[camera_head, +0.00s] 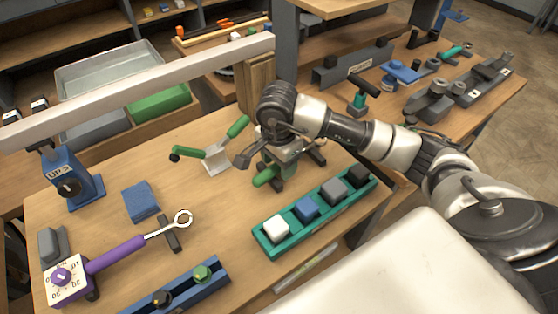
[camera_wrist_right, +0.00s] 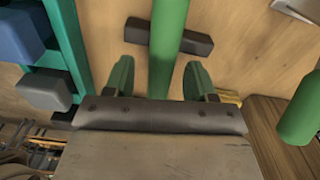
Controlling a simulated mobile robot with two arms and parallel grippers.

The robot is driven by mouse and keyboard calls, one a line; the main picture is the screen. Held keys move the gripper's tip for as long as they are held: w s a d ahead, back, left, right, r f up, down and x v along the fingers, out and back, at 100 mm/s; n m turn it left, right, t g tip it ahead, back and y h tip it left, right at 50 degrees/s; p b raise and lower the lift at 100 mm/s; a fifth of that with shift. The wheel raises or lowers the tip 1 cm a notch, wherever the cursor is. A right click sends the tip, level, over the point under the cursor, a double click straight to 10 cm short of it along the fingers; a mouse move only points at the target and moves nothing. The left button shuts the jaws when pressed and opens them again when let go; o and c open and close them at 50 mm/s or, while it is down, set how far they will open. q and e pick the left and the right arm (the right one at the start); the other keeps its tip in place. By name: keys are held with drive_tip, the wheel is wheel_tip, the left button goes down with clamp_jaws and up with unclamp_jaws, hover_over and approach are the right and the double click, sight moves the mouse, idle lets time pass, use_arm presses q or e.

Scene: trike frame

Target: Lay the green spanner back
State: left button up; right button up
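The green spanner's handle (camera_head: 265,177) shows at the middle of the bench in the head view, partly hidden under my right gripper (camera_head: 277,163). In the right wrist view the green handle (camera_wrist_right: 168,45) runs between the two fingers of my right gripper (camera_wrist_right: 158,82), with a gap on each side. The handle lies across a dark rest block (camera_wrist_right: 192,42). The fingers are open and appear apart from the handle. The spanner's head is hidden by my arm. My left gripper is not in view.
A teal tray (camera_head: 262,246) with several coloured blocks stands right beside the spanner. A purple-handled spanner (camera_head: 120,254) and a blue block (camera_head: 140,202) are to the left. Bare wood lies between.

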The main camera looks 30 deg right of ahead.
wheel_tip(320, 180, up, 11)
drive_tip(key=shift+a, duration=0.15)
idle(0.4)
idle(0.5)
